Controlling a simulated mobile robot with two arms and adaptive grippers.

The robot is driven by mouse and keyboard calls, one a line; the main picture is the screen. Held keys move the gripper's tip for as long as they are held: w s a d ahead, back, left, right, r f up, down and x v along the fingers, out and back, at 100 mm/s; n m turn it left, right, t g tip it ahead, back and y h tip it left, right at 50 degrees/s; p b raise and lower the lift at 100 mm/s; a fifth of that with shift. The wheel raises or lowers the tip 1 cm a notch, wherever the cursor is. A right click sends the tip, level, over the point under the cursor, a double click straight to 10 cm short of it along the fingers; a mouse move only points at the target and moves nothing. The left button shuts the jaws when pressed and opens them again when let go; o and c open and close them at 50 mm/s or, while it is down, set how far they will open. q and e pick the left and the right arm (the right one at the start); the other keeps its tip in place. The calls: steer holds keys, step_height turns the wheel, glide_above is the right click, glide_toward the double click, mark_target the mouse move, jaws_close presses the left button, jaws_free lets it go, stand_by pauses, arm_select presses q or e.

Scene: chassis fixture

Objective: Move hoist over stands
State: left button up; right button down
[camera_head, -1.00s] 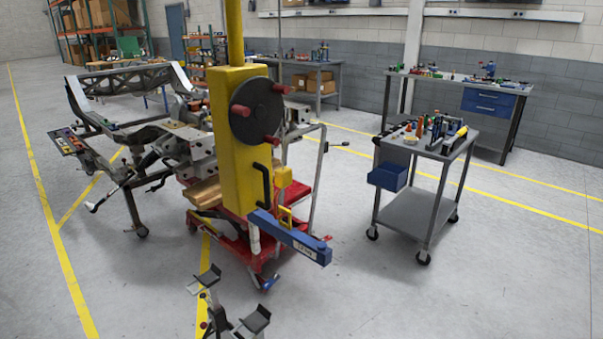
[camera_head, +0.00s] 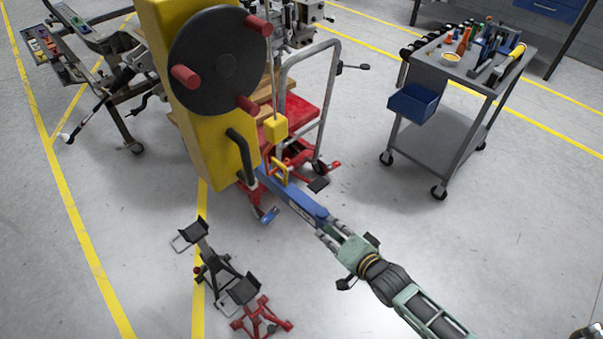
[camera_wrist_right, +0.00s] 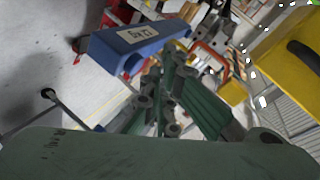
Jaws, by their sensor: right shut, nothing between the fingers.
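The hoist has a yellow column (camera_head: 170,70) with a dark wheel (camera_head: 218,60) bearing red knobs, and a blue boom (camera_head: 295,205) pointing to the lower right. The boom also shows in the wrist view (camera_wrist_right: 140,40), with a printed label. The stands are on the floor in front: dark ones with flat tops (camera_head: 225,265) and a red one (camera_head: 262,318). My right gripper (camera_head: 328,232) is shut and empty, right by the boom's outer end. Its fingers show in the wrist view (camera_wrist_right: 165,100), close to the boom. Whether they touch it I cannot tell. My left gripper is out of view.
A grey cart (camera_head: 440,140) with a blue bin and several tools stands at the right. A red lift cart (camera_head: 300,115) with a grey handle is behind the hoist. A chassis frame (camera_head: 110,40) is at the upper left.

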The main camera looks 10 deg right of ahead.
steer(key=w+a+r+m+t+y+p, duration=0.15)
steer(key=a+r, duration=0.25)
steer(key=r, duration=0.9)
steer(key=m+y, duration=0.2)
steer(key=y, duration=0.2)
glide_toward(251, 144)
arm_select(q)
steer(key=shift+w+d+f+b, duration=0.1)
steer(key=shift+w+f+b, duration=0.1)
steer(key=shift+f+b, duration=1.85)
arm_select(e)
steer(key=shift+n+t+h, duration=0.25)
steer(key=shift+b+x, duration=0.55)
steer(key=shift+x, duration=1.7)
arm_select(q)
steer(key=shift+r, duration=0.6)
arm_select(e)
steer(key=shift+s+a, duration=0.15)
